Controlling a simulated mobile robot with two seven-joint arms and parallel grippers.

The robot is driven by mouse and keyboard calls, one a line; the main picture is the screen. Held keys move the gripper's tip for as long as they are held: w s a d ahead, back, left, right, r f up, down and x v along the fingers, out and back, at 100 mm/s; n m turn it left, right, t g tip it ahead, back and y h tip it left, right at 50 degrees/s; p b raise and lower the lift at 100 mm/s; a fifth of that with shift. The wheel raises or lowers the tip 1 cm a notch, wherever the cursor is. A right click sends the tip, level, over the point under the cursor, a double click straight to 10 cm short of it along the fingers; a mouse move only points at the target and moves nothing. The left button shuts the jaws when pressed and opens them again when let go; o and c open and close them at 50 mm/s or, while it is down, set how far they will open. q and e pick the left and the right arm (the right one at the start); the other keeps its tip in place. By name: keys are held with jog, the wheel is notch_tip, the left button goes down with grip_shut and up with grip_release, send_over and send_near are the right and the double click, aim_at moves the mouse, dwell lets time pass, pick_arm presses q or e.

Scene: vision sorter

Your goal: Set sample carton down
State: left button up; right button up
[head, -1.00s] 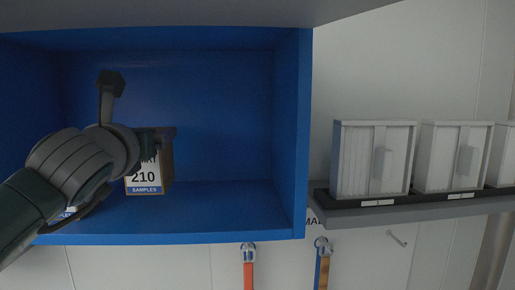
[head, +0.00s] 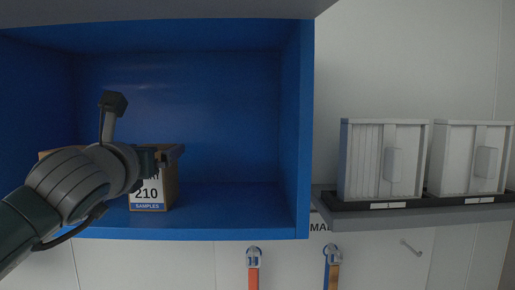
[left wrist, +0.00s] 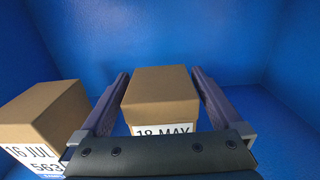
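The sample carton (head: 153,194) is brown with a white label reading MAY 210 SAMPLES. It is upright in the blue compartment (head: 240,205), low over its floor; contact underneath is hard to judge. In the left wrist view the carton (left wrist: 160,84) shows its top and part of an 18 MAY label. My left gripper (head: 172,154) is at the carton's upper part. In the left wrist view its fingers (left wrist: 160,88) stand on both sides of the carton with narrow blue gaps, so it looks open around it. My right gripper is not in view.
A second brown carton (left wrist: 42,112) labelled 16 JUL 563 stands left of the left finger; my arm mostly hides it in the head view. The compartment is empty to the right. White slotted holders (head: 383,160) stand on a grey shelf (head: 425,214) at right.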

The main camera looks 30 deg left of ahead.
pick_arm(q)
jog(key=shift+r, duration=0.2)
jog(key=shift+s+d, duration=0.15)
jog(key=shift+s, duration=0.05)
jog(key=p+v, duration=0.3)
jog(key=v, duration=0.8)
jog(key=d+r+m+t+h, duration=0.75)
jog(key=d+m, duration=0.35)
jog(key=m, duration=0.4)
jog(key=s+d+f+m+g+h, duration=0.2)
jog(key=d+m+g+h, duration=0.1)
jog(key=d+m+h, duration=0.4)
jog(key=s+d+f+m+g+h, duration=0.1)
jog(key=d+f+m+g+h, duration=0.15)
jog(key=d+m, duration=0.45)
jog(key=s+d+f+m+g, duration=0.1)
jog(key=s+f+m+g, duration=0.1)
jog(key=f+m+g, duration=0.3)
jog(key=s+f+m+g, duration=0.2)
jog(key=s+f+m, duration=0.1)
jog(key=f+m, duration=0.3)
jog(key=s+a+f+m+g+y, duration=0.3)
jog(key=s+a+f+g+y, duration=0.4)
jog(key=s+a+f, duration=0.3)
notch_tip(320, 180, down, 2)
jog(key=shift+s+m+y, duration=0.2)
jog(key=shift+m+y, duration=0.2)
jog(key=shift+y, duration=0.1)
